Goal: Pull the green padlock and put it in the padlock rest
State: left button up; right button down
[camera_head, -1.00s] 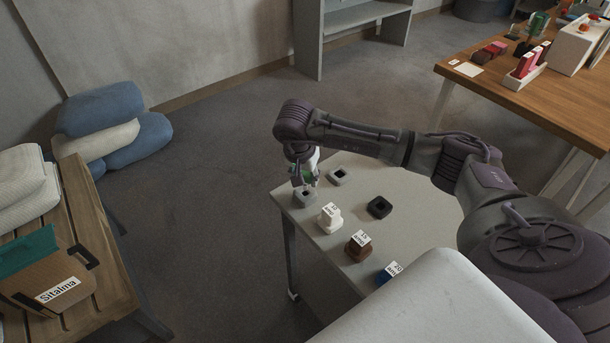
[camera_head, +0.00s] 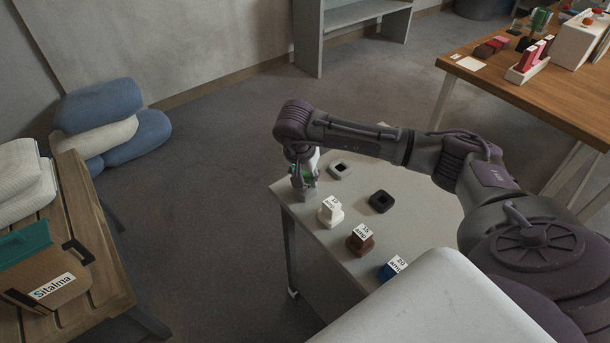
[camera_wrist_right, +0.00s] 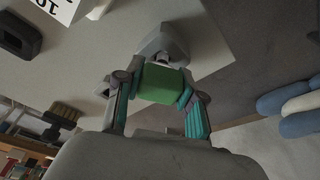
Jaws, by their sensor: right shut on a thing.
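The green padlock (camera_wrist_right: 163,84) is held between both fingers of my right gripper (camera_wrist_right: 158,98) in the right wrist view. A grey block (camera_wrist_right: 163,42) is directly at its far end, with a bit of metal showing between them. I cannot tell how deep the padlock sits in the block. In the head view my right gripper (camera_head: 304,180) points down at the left corner of the pale table (camera_head: 338,237), over the grey block there, and mostly hides the padlock. Which block is the padlock rest is not marked. My left gripper is not in view.
A wooden bench (camera_head: 92,235) stands left, a wooden table (camera_head: 530,97) at back right.

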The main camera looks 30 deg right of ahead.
jog(key=shift+f, duration=0.35)
jog(key=c, duration=0.6)
grip_release()
jog(key=v, duration=1.2)
